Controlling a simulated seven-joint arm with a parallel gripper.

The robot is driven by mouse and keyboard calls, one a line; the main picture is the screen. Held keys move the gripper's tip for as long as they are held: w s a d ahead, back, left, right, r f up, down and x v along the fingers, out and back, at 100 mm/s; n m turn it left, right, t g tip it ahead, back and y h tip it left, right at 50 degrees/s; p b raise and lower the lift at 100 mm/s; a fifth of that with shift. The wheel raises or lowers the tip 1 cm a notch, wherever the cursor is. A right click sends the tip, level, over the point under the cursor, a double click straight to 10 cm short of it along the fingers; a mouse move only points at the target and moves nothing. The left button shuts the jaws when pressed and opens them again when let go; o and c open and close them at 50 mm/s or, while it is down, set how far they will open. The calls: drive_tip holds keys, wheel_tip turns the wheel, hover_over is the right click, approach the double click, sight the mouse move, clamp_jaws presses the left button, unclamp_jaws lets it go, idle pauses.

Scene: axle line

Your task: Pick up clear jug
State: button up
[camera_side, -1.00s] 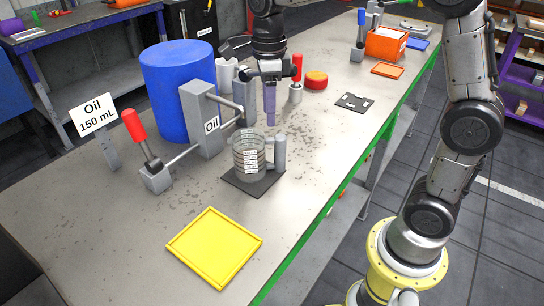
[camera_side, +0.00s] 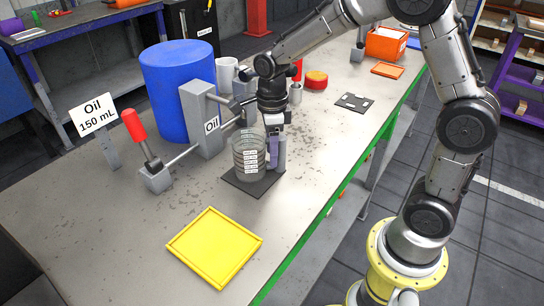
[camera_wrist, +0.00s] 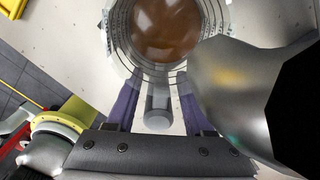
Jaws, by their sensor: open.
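The clear jug (camera_side: 247,158) stands upright on a dark square mat (camera_side: 238,184), with marked bands on its side and a thick grey handle (camera_side: 281,153) on its right. The wrist view looks down into the jug (camera_wrist: 122,40), which has brown liquid or a brown bottom inside. My gripper (camera_side: 274,160) is low at the jug's handle side. In the wrist view my gripper (camera_wrist: 155,100) is open, with one purple finger on each side of the handle (camera_wrist: 158,107). I cannot tell whether either finger touches it.
A blue drum (camera_side: 178,90) and a grey oil dispenser (camera_side: 203,120) stand behind the jug. A red-handled lever (camera_side: 140,135) is at left. A yellow tray (camera_side: 214,247) lies in front. The bench right of the mat is clear.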

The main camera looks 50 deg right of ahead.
clamp_jaws()
idle(1.4)
